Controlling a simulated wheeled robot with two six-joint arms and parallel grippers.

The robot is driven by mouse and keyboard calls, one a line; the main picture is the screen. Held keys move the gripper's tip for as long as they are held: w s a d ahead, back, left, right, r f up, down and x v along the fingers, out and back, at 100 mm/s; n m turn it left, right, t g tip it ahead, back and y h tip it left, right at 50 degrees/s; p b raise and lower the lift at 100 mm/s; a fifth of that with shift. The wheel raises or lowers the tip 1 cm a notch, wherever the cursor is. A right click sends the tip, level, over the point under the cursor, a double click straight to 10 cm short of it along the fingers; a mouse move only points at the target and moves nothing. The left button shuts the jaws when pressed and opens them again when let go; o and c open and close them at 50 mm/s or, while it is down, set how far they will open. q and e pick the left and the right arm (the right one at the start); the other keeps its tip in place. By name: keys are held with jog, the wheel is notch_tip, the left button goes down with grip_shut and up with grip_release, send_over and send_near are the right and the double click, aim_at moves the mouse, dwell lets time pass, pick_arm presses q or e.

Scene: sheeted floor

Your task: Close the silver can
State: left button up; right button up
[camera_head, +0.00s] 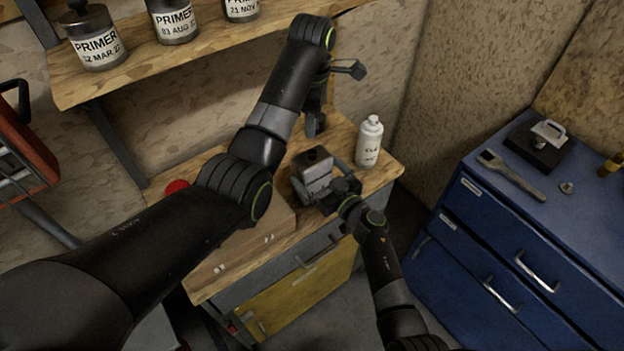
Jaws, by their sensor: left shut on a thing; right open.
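The silver can (315,171) stands on the wooden bench and is partly covered by my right gripper. Its top looks dark; I cannot tell whether that is a lid or an open mouth. My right gripper (328,190) is open at the can's front right side, its fingers close beside the body; I cannot tell if they touch. My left gripper (316,124) points down above and behind the can. It is shut on a small dark thing, mostly hidden by the gripper, which I cannot identify clearly.
A white bottle (369,142) stands right of the can on the bench (379,178). A cardboard box (262,236) and a red object (177,187) are left. Primer cans (97,48) line the shelf above. A blue drawer cabinet (560,215) is at the right.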

jog(key=shift+x, duration=2.2)
jog(key=c, duration=1.2)
pick_arm(q)
send_over(312, 153)
jog(key=shift+f, duration=2.45)
jog(key=shift+f, duration=0.9)
jog(key=shift+f, duration=0.55)
